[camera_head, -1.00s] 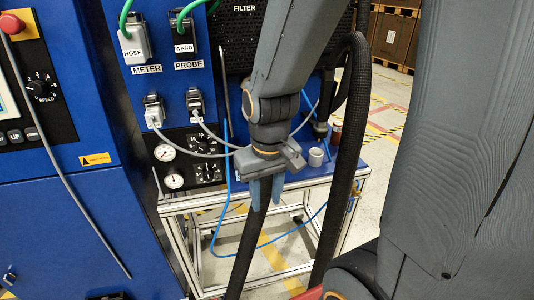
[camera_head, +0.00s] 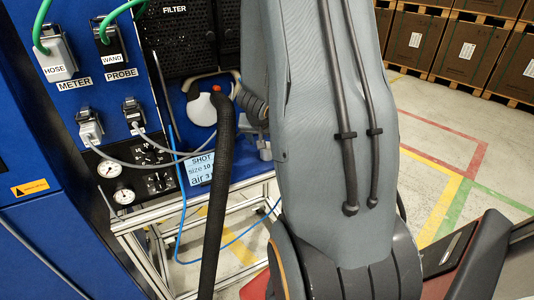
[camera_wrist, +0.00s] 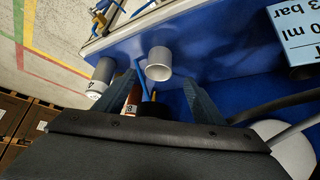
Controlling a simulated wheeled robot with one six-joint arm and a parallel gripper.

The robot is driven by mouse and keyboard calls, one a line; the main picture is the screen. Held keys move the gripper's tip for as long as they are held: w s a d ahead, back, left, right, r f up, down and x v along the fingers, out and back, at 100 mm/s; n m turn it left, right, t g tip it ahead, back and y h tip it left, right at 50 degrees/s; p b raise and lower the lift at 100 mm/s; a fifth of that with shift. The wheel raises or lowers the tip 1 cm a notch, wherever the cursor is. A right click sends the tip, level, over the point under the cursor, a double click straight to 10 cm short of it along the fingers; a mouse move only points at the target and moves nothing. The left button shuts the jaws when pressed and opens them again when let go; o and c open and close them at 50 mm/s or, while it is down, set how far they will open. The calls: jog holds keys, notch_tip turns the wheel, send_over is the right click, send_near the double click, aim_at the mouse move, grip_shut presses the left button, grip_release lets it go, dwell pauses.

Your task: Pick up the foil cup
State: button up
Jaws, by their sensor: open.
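In the wrist view a pale grey, open-mouthed cup (camera_wrist: 159,64), which looks like the foil cup, stands on the blue bench top near its edge. My gripper (camera_wrist: 158,82) is open. Its two dark fingers are spread, with the cup just ahead of the gap between their tips and nothing held. In the head view my own arm covers most of this spot, and I cannot make out the cup there.
Left of the cup is a grey cylinder (camera_wrist: 103,72) marked 4, close to the left finger. A brown cylinder (camera_wrist: 132,98) marked 8 shows between the fingers, partly hidden. A blue sign (camera_wrist: 297,30) stands at right. A black hose (camera_head: 219,190) hangs left of my arm.

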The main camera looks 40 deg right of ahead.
jog(key=x, duration=0.6)
jog(key=shift+d+b, duration=0.2)
jog(key=shift+b, duration=0.2)
jog(key=c, duration=1.2)
